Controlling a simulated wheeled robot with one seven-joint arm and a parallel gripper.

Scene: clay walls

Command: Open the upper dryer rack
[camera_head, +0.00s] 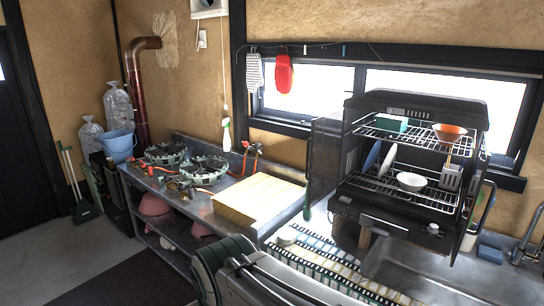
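The dish dryer (388,207) is a black box-shaped unit on the counter at the right, with its front open. Its upper rack (418,140) is a wire shelf holding a green box (391,123) and an orange bowl (449,132). The lower rack (420,192) holds upright plates (387,160), a white bowl (411,182) and a pale slotted holder (451,178). I cannot tell how far the upper rack is pulled out. My gripper is not in view; grey and dark-green parts, seemingly of my arm, show at the bottom centre.
A sink (435,270) lies below and right of the dryer. A tiled counter strip (325,262) is in front of it. A low counter with gas burners (203,169) and a yellowish board (258,198) stands to the left. Open floor (60,255) is at the lower left.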

